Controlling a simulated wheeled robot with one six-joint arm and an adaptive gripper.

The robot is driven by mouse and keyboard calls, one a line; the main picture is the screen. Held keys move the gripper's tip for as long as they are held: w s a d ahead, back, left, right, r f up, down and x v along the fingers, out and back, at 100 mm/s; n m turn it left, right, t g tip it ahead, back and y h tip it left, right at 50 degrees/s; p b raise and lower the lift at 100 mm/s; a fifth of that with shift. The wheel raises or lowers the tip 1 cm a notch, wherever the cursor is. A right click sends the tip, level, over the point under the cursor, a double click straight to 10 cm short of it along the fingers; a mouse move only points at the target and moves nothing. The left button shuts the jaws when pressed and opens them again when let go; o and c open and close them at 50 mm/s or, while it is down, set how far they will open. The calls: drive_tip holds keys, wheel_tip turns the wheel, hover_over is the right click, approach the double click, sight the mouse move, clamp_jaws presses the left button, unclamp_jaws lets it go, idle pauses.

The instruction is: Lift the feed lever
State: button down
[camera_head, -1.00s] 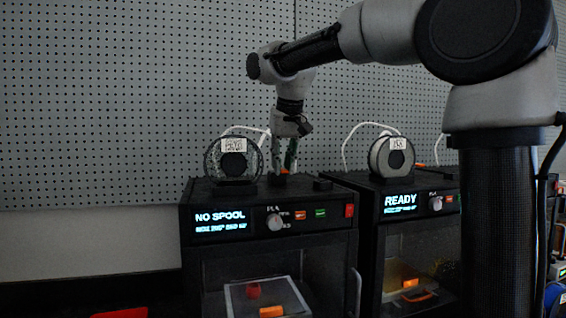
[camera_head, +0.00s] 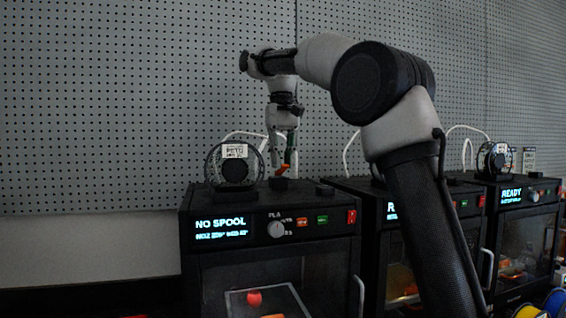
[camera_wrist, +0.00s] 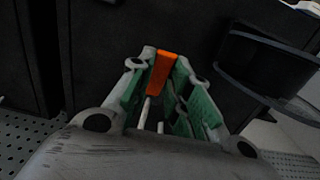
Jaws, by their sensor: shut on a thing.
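The orange feed lever (camera_head: 282,169) sits above the top of the nearest black printer (camera_head: 270,257), just right of its spool (camera_head: 235,168). My gripper (camera_head: 284,160) points down over the printer top and is shut on the lever. In the wrist view the lever (camera_wrist: 161,72) stands between the green-lined fingers (camera_wrist: 160,85), its orange end showing past them. The lever's base is hard to make out in the dark. The printer's screen (camera_head: 221,226) reads NO SPOOL.
The spool stands close to the left of my gripper, with a white tube (camera_head: 248,134) arching behind it. Two more printers stand to the right, the middle one partly hidden by my arm. A perforated wall (camera_head: 110,110) is behind.

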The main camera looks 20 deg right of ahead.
drive_tip(key=shift+w+r+g, duration=0.15)
drive_tip(key=shift+w+g, duration=0.05)
drive_tip(key=shift+g, duration=0.2)
drive_tip(key=c, duration=1.3)
unclamp_jaws()
drive_tip(key=shift+s, duration=0.1)
